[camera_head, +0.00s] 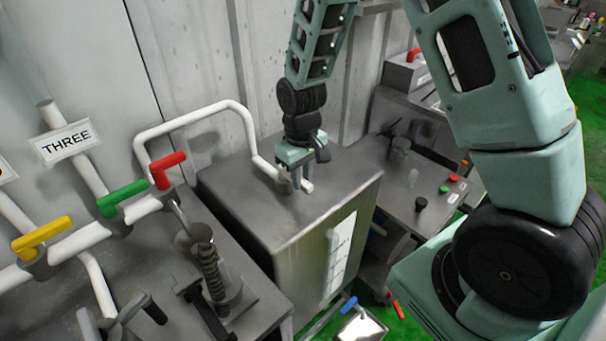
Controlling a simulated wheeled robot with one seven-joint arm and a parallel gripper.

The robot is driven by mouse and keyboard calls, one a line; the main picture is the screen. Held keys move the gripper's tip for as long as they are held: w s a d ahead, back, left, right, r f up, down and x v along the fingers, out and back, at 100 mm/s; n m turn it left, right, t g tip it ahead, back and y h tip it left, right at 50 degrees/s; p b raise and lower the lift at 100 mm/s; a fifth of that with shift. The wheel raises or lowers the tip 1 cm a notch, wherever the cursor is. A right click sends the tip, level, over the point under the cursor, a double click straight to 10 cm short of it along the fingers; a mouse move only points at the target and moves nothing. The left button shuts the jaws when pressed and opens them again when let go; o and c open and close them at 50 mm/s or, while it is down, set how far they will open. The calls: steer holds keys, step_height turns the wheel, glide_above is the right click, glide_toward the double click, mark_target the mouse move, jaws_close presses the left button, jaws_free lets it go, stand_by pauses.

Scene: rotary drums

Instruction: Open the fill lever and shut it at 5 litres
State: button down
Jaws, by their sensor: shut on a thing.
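My gripper (302,184) is low over the top of a grey metal tank (240,200), at the end of a white pipe (195,117). It is shut on a small part there, most likely the fill lever, which the jaws mostly hide; I cannot tell how far it is turned. A pale scale strip (341,252) runs down the tank's front face. Its marks and any liquid level are too small to read.
A blue-handled lever (348,305) is below the tank. A bench with buttons (425,185) stands right.

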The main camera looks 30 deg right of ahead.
steer(key=shift+r, duration=0.1)
steer(key=c, duration=1.3)
jaws_free()
step_height(320, 180, up, 17)
steer(key=b, duration=0.2)
steer(key=shift+r+b, duration=0.2)
steer(key=shift+b, duration=0.1)
